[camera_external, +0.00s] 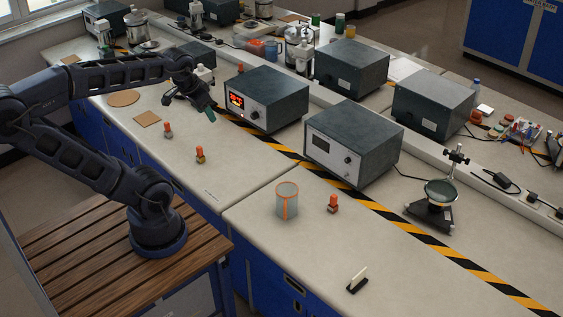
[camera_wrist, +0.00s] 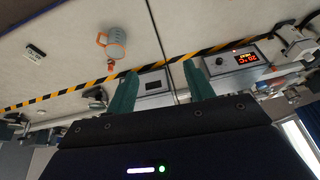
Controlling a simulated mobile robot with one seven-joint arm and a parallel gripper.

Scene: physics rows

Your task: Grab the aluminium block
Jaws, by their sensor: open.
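I cannot pick out a block that is plainly aluminium in either view. My gripper (camera_external: 190,103) hangs in the air over the left part of the bench in the external view. In the wrist view its two green fingers stand wide apart, with nothing between the fingertips (camera_wrist: 159,68). Small orange-and-dark pieces stand on the bench: one (camera_external: 168,129) nearest below my gripper, another (camera_external: 200,154) in front of it, and a third (camera_external: 333,204) beside the beaker. A dark piece with a white bar (camera_external: 357,284) lies near the front.
Grey instrument boxes (camera_external: 266,100) (camera_external: 352,142) line the yellow-black striped tape (camera_external: 415,226). A stand (camera_external: 437,203) is at right. The front bench is mostly clear.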

